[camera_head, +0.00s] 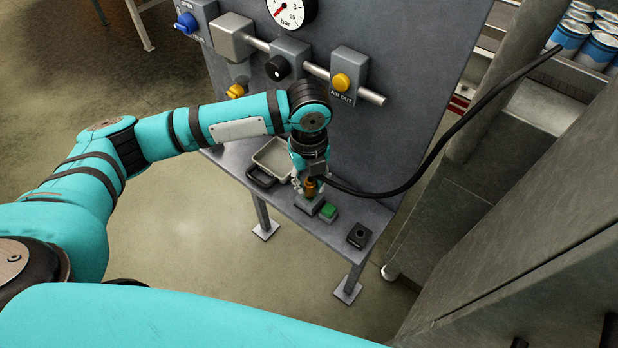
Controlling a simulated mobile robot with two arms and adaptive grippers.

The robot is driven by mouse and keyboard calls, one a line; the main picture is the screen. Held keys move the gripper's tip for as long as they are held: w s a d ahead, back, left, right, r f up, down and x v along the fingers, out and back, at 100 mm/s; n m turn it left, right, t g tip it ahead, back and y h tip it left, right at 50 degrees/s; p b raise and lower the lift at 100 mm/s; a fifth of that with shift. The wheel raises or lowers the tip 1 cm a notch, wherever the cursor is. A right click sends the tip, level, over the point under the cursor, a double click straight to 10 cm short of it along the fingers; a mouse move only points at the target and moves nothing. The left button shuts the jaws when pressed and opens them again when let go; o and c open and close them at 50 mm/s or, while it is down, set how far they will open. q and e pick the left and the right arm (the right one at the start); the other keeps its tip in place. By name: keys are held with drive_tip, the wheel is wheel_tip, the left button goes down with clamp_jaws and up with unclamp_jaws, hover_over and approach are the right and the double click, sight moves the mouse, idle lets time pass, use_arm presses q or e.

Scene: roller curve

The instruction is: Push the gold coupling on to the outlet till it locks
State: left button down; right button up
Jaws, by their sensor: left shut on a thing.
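The gold coupling (310,190) is low over the front of the metal shelf, with a black hose (420,165) running from it up to the right. My left gripper (309,180) points down and is shut on the coupling; its fingers partly hide it. Whether the coupling touches the grey block beneath it I cannot tell. The outlet (341,82), a gold fitting on a grey block marked AIR OUT, is on the upright panel, above and to the right of my gripper, clear of the coupling. My right gripper is not in view.
The panel carries a gauge (292,10), a black knob (278,68) and a blue valve handle (187,22). A grey post (480,90) stands right.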

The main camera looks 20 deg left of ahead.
use_arm(q)
drive_tip(key=shift+s+f, duration=0.1)
drive_tip(key=shift+f, duration=0.55)
drive_tip(key=c, duration=1)
unclamp_jaws()
drive_tip(key=shift+r, duration=0.1)
wheel_tip(320, 180, up, 12)
drive_tip(key=shift+f, duration=0.1)
